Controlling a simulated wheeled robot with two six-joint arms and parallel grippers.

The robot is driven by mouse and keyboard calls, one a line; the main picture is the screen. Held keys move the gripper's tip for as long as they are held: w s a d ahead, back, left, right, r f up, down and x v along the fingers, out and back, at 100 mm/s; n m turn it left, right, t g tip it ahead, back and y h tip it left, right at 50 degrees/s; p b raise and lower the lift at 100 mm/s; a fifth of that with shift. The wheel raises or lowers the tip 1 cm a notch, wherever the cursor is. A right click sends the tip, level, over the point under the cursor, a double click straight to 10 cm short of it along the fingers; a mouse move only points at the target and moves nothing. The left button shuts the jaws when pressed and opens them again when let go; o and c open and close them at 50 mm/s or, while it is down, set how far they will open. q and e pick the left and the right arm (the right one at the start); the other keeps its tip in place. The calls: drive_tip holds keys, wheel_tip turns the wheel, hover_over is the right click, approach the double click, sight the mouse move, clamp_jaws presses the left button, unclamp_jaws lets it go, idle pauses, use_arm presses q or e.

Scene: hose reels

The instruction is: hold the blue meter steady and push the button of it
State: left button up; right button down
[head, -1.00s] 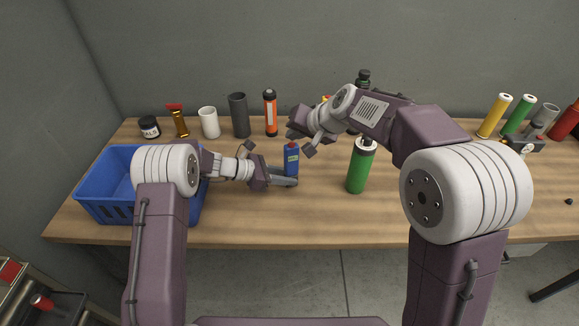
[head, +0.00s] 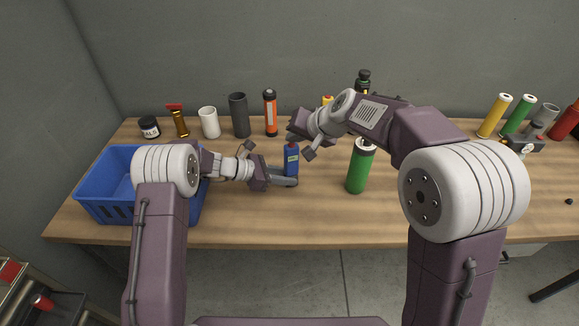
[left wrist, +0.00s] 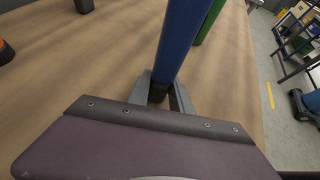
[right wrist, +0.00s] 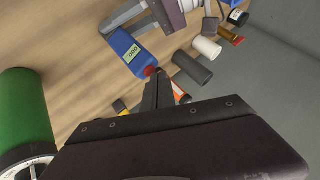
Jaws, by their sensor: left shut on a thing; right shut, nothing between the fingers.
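The blue meter (head: 291,161) stands upright on the table in the head view. My left gripper (head: 284,181) is shut on its lower part; the left wrist view also shows the meter (left wrist: 184,38) rising from between the fingers (left wrist: 164,92). In the right wrist view the meter (right wrist: 127,50) shows a pale display and a red button (right wrist: 150,71) on its end. My right gripper (right wrist: 155,80) is shut and empty, its tips right by the button. I cannot tell whether they touch it. In the head view the right gripper (head: 293,138) hides the button.
A green cylinder (head: 357,172) stands right of the meter, near my right arm. A blue crate (head: 105,190) is at the left. An orange-and-black flashlight (head: 270,115), dark cylinder (head: 239,116) and white cup (head: 209,122) stand behind. The front of the table is clear.

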sight(294, 147)
drive_tip(key=shift+f, duration=0.15)
idle(0.3)
drive_tip(key=shift+r, duration=0.6)
wheel_tip(294, 147, up, 6)
idle(0.4)
use_arm(q)
drive_tip(key=o, duration=1.1)
drive_tip(key=shift+c, duration=0.2)
